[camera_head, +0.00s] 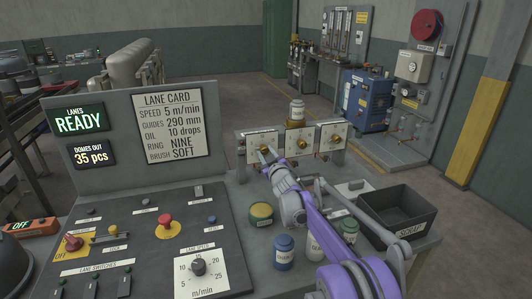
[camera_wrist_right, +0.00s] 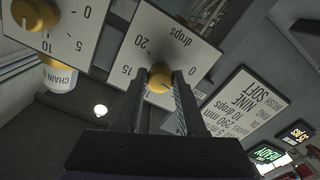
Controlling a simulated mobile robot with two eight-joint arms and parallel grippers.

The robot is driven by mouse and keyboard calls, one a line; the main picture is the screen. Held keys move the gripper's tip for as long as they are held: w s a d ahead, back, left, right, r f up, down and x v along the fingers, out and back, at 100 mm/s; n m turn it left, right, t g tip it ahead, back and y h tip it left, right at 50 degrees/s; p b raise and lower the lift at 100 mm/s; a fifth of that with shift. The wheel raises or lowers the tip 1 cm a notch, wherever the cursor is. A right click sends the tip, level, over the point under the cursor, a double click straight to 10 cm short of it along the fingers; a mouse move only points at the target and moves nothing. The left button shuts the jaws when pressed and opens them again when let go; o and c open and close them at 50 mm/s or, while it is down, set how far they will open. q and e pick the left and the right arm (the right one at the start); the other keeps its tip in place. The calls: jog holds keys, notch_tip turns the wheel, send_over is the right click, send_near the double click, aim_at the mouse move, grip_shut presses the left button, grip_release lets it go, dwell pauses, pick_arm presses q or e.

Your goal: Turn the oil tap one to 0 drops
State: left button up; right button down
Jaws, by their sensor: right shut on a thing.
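The oil tap is a yellow round knob (camera_wrist_right: 160,84) on a white square plate (camera_wrist_right: 175,45) marked "drops" in the right wrist view. Marks 0, 15 and 20 show; the fingers hide others, and I cannot read the knob's pointer. In the head view it is the leftmost of three dial plates (camera_head: 262,138) on a grey panel. My right gripper (camera_head: 264,152) reaches it from the front and is shut on the knob, one dark finger on each side in the wrist view (camera_wrist_right: 159,84). My left gripper is not in view.
The middle dial (camera_head: 299,143) and right dial (camera_head: 332,140) sit close beside it. A jar (camera_head: 297,110) stands behind the panel. Tins and jars (camera_head: 284,252) stand below my right arm. An open black scrap bin (camera_head: 400,205) is to the right. The lane card (camera_head: 170,125) reads oil 10 drops.

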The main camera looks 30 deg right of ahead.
jog(key=n+p, duration=0.1)
jog(key=n, duration=0.6)
jog(key=shift+r+p, duration=0.1)
jog(key=shift+p, duration=0.3)
dwell(0.3)
jog(key=c, duration=0.5)
grip_release()
jog(key=b+v, duration=0.1)
jog(key=v, duration=1)
jog(key=shift+d, duration=0.1)
